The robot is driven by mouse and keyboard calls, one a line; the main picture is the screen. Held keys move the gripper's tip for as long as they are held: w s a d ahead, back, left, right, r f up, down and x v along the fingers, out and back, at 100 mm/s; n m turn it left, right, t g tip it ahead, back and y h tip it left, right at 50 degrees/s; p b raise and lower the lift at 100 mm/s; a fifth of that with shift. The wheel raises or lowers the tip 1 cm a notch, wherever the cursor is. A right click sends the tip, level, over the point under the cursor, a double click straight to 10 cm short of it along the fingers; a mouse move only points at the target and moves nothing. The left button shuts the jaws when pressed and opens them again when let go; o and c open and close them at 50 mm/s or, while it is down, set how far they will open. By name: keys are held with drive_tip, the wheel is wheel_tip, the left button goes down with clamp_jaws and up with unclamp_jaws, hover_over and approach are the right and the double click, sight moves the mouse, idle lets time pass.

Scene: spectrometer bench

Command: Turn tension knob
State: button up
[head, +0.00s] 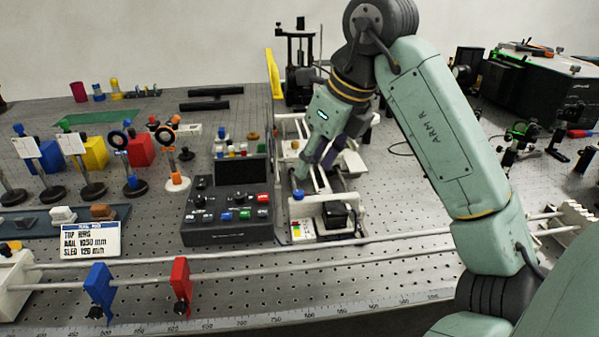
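My gripper (308,180) points down over a white-framed device in the middle of the bench. Its fingertips are small in the picture and partly merge with the device, so I cannot tell whether they are apart or closed. A small blue knob (298,194) sits on the device's white front crossbar (325,197), just below the fingertips. I cannot tell whether the gripper touches it. No readable label marks any knob as the tension knob. My forearm and wrist hide part of the device's far side.
A dark control box (229,212) with buttons stands left of the device. A long rail (140,277) with blue (99,290) and red (181,284) clamps crosses the front. Optics mounts stand at left. A black instrument (540,85) stands at back right. Bench (400,195) right of the device is mostly clear.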

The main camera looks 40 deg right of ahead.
sight(299, 193)
drive_tip(key=p+x, duration=0.1)
drive_tip(key=x, duration=0.6)
drive_tip(key=shift+a+f+p, duration=0.1)
drive_tip(key=shift+f+p, duration=0.1)
drive_tip(key=shift+p, duration=0.15)
clamp_jaws()
